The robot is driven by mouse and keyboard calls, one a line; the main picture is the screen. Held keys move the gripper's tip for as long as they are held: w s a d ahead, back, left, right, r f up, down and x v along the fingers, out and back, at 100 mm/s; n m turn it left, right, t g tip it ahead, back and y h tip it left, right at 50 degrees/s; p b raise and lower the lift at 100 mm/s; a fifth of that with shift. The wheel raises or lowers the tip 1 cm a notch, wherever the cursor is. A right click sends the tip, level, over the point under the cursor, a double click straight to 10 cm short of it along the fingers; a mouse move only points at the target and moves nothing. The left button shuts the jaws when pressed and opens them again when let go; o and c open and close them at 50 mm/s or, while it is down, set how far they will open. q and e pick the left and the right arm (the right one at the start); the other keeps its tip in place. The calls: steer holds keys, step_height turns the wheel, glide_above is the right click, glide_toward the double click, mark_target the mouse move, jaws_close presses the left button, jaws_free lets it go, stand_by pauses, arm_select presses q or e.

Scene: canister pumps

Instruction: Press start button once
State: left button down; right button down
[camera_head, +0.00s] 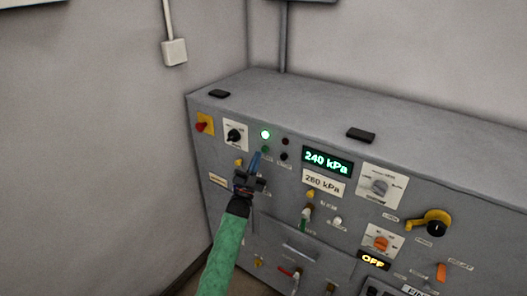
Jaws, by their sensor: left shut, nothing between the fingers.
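The grey control panel (295,230) fills the middle and right of the head view. A small green button (265,149), apparently the start button, sits below a lit green lamp (266,134); its label is too small to read. A dark button (284,156) is beside it on the right, below an unlit dark red lamp (285,141). My left gripper (255,160) is shut and empty, its blue fingertips pointing up just below and left of the green button. I cannot tell whether they touch the panel. My right gripper is out of view.
A display (327,161) reads 240 kPa; a plate (323,182) below it reads 260 kPa. A black knob (234,135) and a red knob on yellow (204,124) are left of the lamps. An OFF display (373,260) and a yellow-and-black handle (433,225) are at the right.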

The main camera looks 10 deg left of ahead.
arm_select(q)
steer(key=shift+s+a+p, duration=0.15)
steer(key=shift+s+a, duration=0.15)
steer(key=shift+s, duration=0.45)
steer(key=shift+s+a+p, duration=0.1)
steer(key=shift+s+a, duration=0.15)
steer(key=shift+s, duration=0.45)
steer(key=shift+s+a+p, duration=0.15)
steer(key=shift+s+a, duration=0.15)
steer(key=shift+s, duration=0.45)
